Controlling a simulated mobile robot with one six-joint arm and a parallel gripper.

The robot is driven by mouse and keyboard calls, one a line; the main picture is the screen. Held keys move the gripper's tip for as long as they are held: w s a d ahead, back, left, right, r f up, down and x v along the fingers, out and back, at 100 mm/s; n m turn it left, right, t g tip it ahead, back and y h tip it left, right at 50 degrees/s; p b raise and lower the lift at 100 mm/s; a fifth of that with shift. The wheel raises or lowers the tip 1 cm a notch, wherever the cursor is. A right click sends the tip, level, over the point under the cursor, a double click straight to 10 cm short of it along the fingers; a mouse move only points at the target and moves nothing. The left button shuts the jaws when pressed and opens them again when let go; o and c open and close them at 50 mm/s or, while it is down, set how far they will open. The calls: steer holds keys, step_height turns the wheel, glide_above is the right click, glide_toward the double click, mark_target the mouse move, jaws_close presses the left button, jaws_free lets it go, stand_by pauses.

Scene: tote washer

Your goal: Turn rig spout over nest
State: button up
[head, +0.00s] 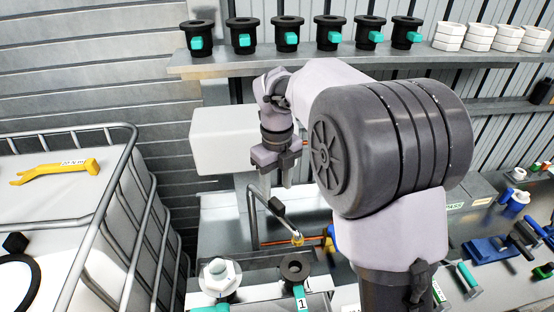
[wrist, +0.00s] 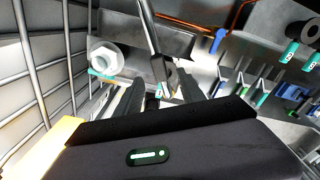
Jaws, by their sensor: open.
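The rig spout is a thin grey bent pipe (head: 252,222) with a black sleeve (head: 277,206), below my gripper in the head view. In the wrist view the spout's pipe (wrist: 150,28) comes down from the top to a dark end between my fingertips. My gripper (head: 287,178) is open and points down just above the spout; its two dark fingers also show in the wrist view (wrist: 158,98). Whether they touch the spout cannot be told. A white hex-topped fitting (head: 219,276) and a black ringed fitting (head: 296,270) stand at the front; which is the nest is unclear.
A caged white tank (head: 60,200) with a yellow wrench (head: 55,171) is at left. A shelf (head: 300,62) carries several black valves and white parts. Tools and blue fixtures (head: 490,250) crowd the bench at right. My arm hides the middle.

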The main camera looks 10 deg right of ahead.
step_height(320, 180, up, 11)
steer(key=p, duration=0.1)
steer(key=s+d+f+n+t+y+b, duration=0.1)
steer(key=s+f+n+t+b, duration=0.2)
steer(key=s+f+n+b, duration=1)
steer(key=s+d+f+n+t+y+b, duration=0.1)
steer(key=s+f+n+t+b, duration=0.1)
steer(key=s+f+n+b, duration=1)
step_height(320, 180, down, 6)
steer(key=n+b, duration=0.1)
steer(key=b, duration=0.3)
steer(key=shift+s+t, duration=0.4)
